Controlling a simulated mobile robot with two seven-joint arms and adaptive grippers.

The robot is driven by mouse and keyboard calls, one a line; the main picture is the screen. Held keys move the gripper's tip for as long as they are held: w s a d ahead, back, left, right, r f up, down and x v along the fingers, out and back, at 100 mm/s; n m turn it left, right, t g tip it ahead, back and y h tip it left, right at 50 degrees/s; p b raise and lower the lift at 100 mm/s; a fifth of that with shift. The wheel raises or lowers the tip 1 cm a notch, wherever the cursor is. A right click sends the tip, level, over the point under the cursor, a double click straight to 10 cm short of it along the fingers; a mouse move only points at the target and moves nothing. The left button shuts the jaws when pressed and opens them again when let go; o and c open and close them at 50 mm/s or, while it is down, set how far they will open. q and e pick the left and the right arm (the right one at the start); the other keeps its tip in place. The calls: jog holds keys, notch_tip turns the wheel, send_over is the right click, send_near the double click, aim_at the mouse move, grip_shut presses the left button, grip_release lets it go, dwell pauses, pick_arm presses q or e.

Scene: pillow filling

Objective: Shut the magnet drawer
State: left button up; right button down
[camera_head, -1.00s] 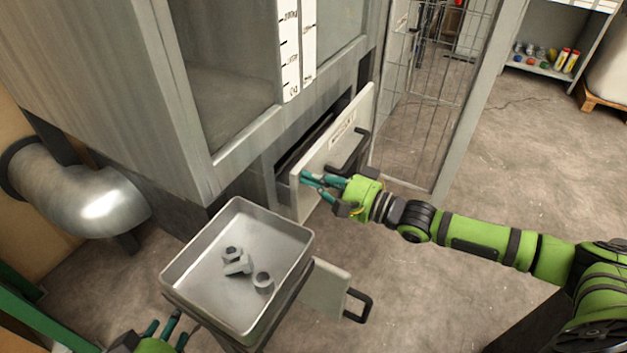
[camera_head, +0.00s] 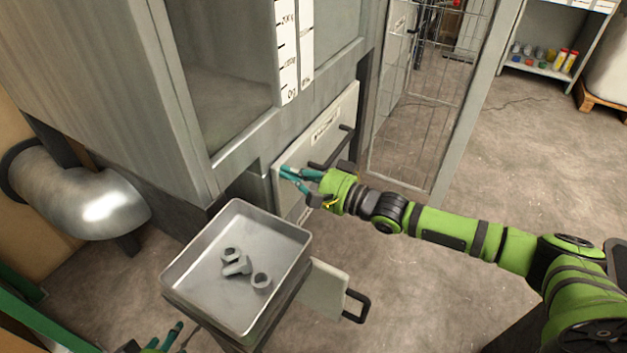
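The magnet drawer (camera_head: 318,136) is a pale grey front with a label and a dark bar handle, set in the side of the large grey machine. Its front now lies close to the machine face, and no open gap shows above it. My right gripper (camera_head: 284,173) is at the lower left part of the drawer front, with its teal fingers against or very near it. The fingers look spread, with nothing between them. My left gripper (camera_head: 165,336) is at the bottom edge, partly cut off, with its teal fingers apart and empty.
A metal tray (camera_head: 195,245) with several metal nuts or bolts stands in front of the machine. Beside it a pale panel with a black handle (camera_head: 356,306) sticks out. A wire mesh door (camera_head: 425,100) stands to the right.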

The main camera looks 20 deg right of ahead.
jog(key=shift+r, duration=0.15)
jog(key=v, duration=1.2)
